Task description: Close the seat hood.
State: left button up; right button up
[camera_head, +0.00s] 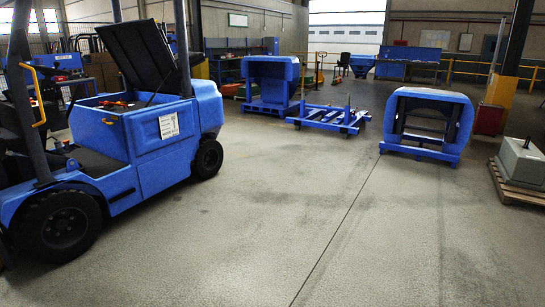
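A blue forklift (155,137) stands at the left with its side toward me. Its seat hood (143,57) is raised and tilted up at a steep angle, with the dark underside showing. A thin rod runs between the hood and the open compartment (115,103) below it, where some red parts show. Neither of my grippers is in view.
Blue counterweight fixtures (272,82) and (428,122) stand on the floor behind, with a low blue frame (329,117) between them. A grey block (522,160) sits on a pallet at the right edge. The concrete floor (300,220) in front is clear.

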aim_at(138, 49)
jog(key=i+l, duration=0.1)
jog(key=i, duration=7.45)
jog(key=i+l+u, duration=0.7)
jog(key=i, duration=0.2)
jog(key=i+l+u, duration=0.8)
jog(key=l+u, duration=0.15)
jog(key=i+l+u, duration=0.25)
jog(key=l, duration=0.15)
jog(key=l+u, duration=0.3)
jog(key=i+l+u, duration=0.1)
jog(key=l+u, duration=0.2)
jog(key=l, duration=0.25)
jog(key=i+z, duration=0.55)
jog(key=i, duration=0.15)
